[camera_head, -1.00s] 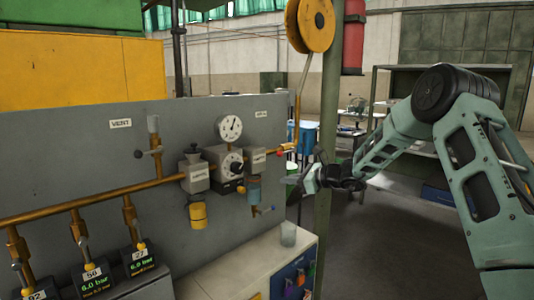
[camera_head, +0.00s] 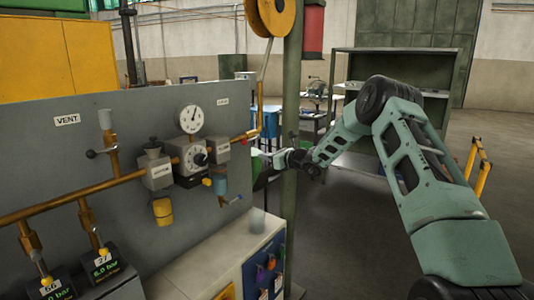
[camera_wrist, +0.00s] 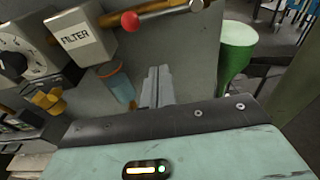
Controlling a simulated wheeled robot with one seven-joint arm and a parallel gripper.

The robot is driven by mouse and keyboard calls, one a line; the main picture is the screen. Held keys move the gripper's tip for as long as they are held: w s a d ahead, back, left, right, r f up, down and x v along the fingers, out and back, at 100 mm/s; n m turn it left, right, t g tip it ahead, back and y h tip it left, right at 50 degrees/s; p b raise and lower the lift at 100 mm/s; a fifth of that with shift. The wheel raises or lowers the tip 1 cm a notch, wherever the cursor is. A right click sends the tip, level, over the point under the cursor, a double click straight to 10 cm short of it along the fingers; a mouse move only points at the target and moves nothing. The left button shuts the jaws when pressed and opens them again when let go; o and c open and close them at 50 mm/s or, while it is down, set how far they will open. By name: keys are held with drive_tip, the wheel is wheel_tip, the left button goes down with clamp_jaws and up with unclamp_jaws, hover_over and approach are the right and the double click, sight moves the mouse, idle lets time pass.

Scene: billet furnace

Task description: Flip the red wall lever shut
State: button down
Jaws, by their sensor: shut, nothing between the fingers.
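The red knob (camera_wrist: 130,21) of the wall lever shows at the top of the wrist view, beside a brass pipe and right of the FILTER block. In the head view it is a small red spot (camera_head: 244,142) at the right end of the panel pipework. The lever's arm appears to run right from the knob, near the pipe; its pivot is unclear. My gripper (camera_head: 260,152) is right of the knob and slightly lower in the head view. In the wrist view its fingers (camera_wrist: 158,82) are together, empty, and below the knob, apparently apart from it.
The grey panel (camera_head: 65,165) carries a gauge (camera_head: 191,118), a regulator dial (camera_head: 200,159) and a yellow-bottomed bowl (camera_head: 162,211). A low white-topped cabinet (camera_head: 190,270) stands below. A green post (camera_head: 289,215) is close to my arm. A green object (camera_wrist: 237,45) stands right of my fingers.

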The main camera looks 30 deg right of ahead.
sight(251, 140)
drive_tip(key=w+a+r+p, duration=0.2)
drive_tip(key=w+r+p, duration=0.1)
drive_tip(key=w+p, duration=0.1)
drive_tip(key=shift+w+p, duration=0.35)
drive_tip(key=shift+w, duration=0.4)
drive_tip(key=shift+a+r, duration=0.1)
drive_tip(key=shift+r+m, duration=0.15)
drive_tip(key=shift+m, duration=0.65)
